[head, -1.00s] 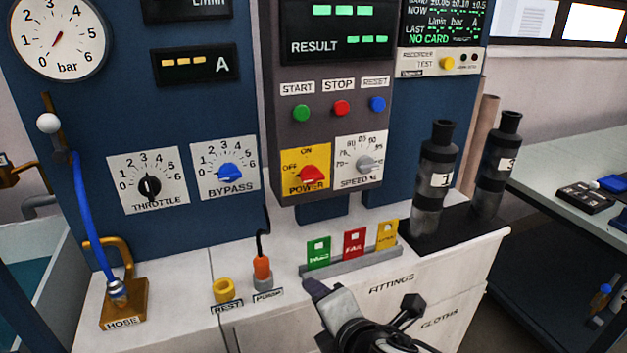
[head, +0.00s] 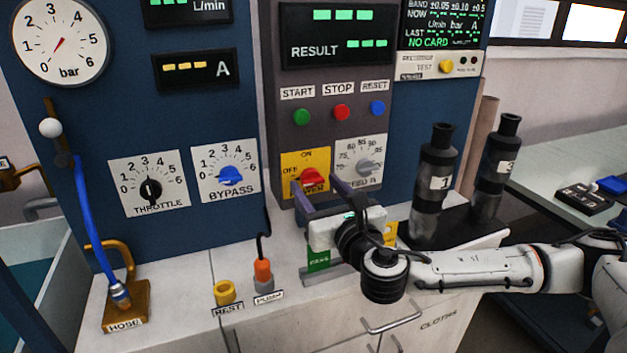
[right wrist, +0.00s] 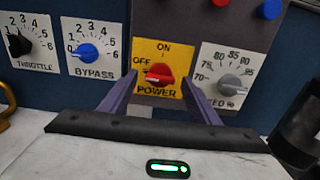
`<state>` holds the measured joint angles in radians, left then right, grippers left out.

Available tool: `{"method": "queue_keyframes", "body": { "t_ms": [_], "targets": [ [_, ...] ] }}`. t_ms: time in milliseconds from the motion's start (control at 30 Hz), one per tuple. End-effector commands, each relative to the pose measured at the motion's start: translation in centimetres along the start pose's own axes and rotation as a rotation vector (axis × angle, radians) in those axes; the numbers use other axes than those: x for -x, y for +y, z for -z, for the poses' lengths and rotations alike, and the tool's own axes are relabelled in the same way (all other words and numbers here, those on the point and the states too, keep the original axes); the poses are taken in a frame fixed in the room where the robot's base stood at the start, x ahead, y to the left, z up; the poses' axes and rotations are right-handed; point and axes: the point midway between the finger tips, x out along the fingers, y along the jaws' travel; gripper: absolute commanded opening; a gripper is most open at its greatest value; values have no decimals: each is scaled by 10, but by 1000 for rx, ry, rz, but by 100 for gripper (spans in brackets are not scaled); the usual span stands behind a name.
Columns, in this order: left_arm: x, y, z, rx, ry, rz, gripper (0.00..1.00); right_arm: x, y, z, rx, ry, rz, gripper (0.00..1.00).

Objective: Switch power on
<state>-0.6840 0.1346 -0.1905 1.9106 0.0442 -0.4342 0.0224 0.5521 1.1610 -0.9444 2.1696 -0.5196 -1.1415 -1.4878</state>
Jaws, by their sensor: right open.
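The red power knob (head: 312,176) sits on a yellow plate (head: 291,160) marked OFF, ON and POWER, on the grey control box. In the right wrist view the red knob (right wrist: 160,76) is between and beyond my fingertips, its pointer toward the OFF side. My right gripper (head: 315,186) is open in front of the yellow plate, its two purple fingers either side of the knob's lower part. In the right wrist view my right gripper (right wrist: 163,80) holds nothing. Whether the fingers touch the knob cannot be told. My left gripper is not in view.
The grey speed knob (head: 369,167) is just right of the power knob. START (head: 301,116), STOP (head: 341,112) and RESET (head: 377,108) buttons are above. The blue bypass knob (head: 231,175) is to the left. Card holders and two black tubes (head: 435,170) stand on the counter.

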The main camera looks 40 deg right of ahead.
Motion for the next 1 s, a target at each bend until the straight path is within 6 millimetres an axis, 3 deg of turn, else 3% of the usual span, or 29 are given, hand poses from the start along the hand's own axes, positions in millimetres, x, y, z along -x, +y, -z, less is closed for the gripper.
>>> {"method": "queue_keyframes", "body": {
  "t_ms": [200,500,567,767,1000],
  "targets": [
    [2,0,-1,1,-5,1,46,-22,0,0,-1,0,0,56],
    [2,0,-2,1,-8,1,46,-25,0,1,-1,1,0,56],
    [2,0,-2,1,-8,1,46,-25,0,1,-1,1,0,50],
    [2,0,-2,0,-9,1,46,-25,0,1,-1,1,0,16],
    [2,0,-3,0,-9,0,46,-25,0,1,-19,1,0,15]
  ]
}}
